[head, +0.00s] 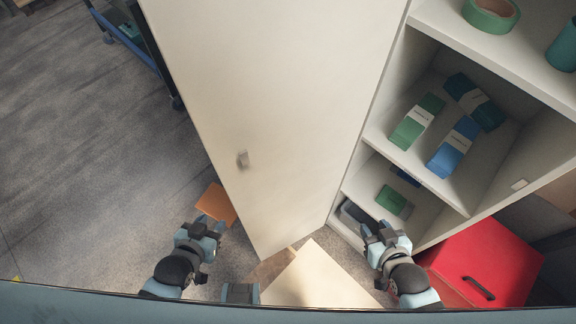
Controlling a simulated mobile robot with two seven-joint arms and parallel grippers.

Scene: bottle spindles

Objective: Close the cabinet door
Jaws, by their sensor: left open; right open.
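The cream cabinet door (275,90) stands open in the middle of the head view, swung out from the cabinet (435,200) on the right. A small grey handle (243,159) sits on the door face near its left edge. My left gripper (211,223) is open and empty, to the left of the door's lower end and apart from the handle. My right gripper (374,229) is open in front of the cabinet's lower shelf opening, on the other side of the door. Whether it touches anything there I cannot tell.
Green and blue boxes (452,148) lie on the shelves. A green tape roll (491,14) is on top. A red case (485,262) stands at lower right. A cream panel (316,278) and an orange piece (216,204) lie low. Grey floor (80,150) at left is mostly clear.

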